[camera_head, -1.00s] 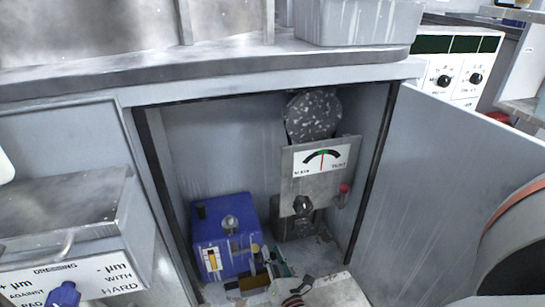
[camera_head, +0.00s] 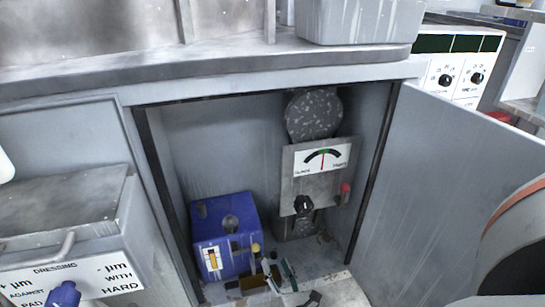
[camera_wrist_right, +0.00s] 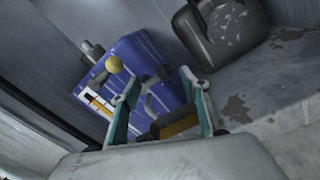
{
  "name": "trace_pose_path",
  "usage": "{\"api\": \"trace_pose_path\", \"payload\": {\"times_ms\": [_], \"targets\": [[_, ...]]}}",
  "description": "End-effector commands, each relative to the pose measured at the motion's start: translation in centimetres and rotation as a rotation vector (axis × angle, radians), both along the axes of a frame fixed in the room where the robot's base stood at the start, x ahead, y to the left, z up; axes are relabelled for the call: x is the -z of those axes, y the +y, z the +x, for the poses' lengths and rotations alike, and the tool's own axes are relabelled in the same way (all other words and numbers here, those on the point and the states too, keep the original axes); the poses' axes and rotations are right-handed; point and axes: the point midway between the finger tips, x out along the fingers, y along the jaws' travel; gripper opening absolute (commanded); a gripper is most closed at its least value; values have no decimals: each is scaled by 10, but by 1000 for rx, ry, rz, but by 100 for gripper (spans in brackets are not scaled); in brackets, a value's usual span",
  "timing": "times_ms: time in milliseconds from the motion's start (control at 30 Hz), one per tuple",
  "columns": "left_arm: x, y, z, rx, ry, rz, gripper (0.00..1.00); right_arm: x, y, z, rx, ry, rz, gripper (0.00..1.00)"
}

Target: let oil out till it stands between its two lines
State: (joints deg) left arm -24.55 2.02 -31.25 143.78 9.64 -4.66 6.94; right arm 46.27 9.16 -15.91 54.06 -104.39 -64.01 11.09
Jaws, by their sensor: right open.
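A blue oil box (camera_head: 238,225) stands on the cupboard floor at the left. Its front has a white sight gauge (camera_head: 213,259) with an amber column, also in the right wrist view (camera_wrist_right: 97,104); its level against the lines is too small to read surely. A yellow round knob (camera_head: 256,248) sits on the box's front right, also in the right wrist view (camera_wrist_right: 114,64). My right gripper (camera_head: 277,270) is open in front of the box, right of the knob. In the right wrist view its teal-padded fingers (camera_wrist_right: 157,92) are apart, the knob beyond the left finger. My left gripper is not in view.
A low dark thing with an amber surface (camera_wrist_right: 180,126) lies near the fingers. Right of the box stands a grey unit with a dial (camera_head: 322,160) and a red knob (camera_head: 345,188). The cupboard door (camera_head: 440,190) is open at the right.

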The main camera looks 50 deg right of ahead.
Motion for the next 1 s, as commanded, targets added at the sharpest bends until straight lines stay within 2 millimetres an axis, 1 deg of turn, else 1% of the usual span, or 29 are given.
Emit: {"api": "trace_pose_path", "payload": {"times_ms": [33,200,400,567,1000], "targets": [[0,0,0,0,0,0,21,1,6,-11,-1,2,2,46],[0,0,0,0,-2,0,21,2,21,-39,-1,2,1,46],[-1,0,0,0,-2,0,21,2,33,-60,-1,2,1,46],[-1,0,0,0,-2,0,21,2,35,-65,-1,2,1,46],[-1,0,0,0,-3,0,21,2,35,-65,-1,2,1,46]]}}
